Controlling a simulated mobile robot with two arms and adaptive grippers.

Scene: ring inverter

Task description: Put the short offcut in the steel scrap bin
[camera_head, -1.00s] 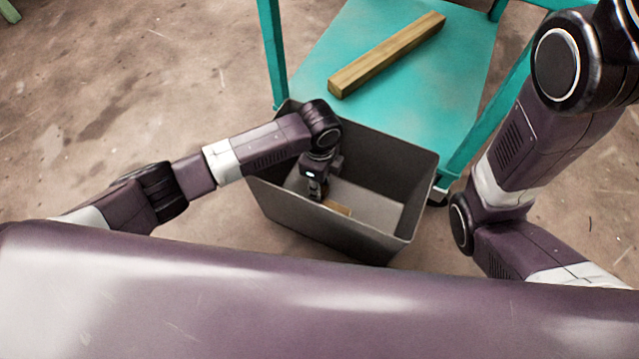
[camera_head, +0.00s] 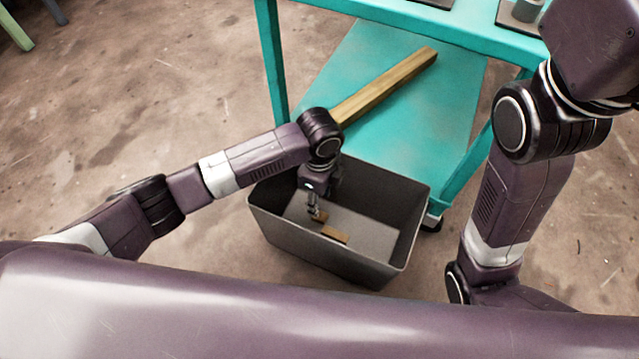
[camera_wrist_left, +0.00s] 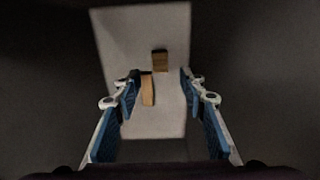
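My left gripper (camera_head: 316,212) reaches down inside the grey bin (camera_head: 405,225). In the left wrist view, its blue-padded fingers (camera_wrist_left: 160,85) are spread apart with nothing pinched between them. Two short wooden pieces show below the fingers against the bin's pale floor. One piece (camera_wrist_left: 148,90) appears between the fingertips, nearer the left one; the other (camera_wrist_left: 160,60) lies just beyond it. The head view also shows one piece (camera_head: 334,234) on the bin floor and another (camera_head: 319,216) beside the fingertips. I cannot tell which is the short offcut. My right gripper is out of view.
A long wooden beam (camera_head: 385,85) lies on the lower shelf (camera_head: 440,125) of a turquoise cart behind the bin. The cart's legs stand near the bin's far side. Bare floor (camera_head: 150,80) lies to the left. The bin walls surround my left gripper.

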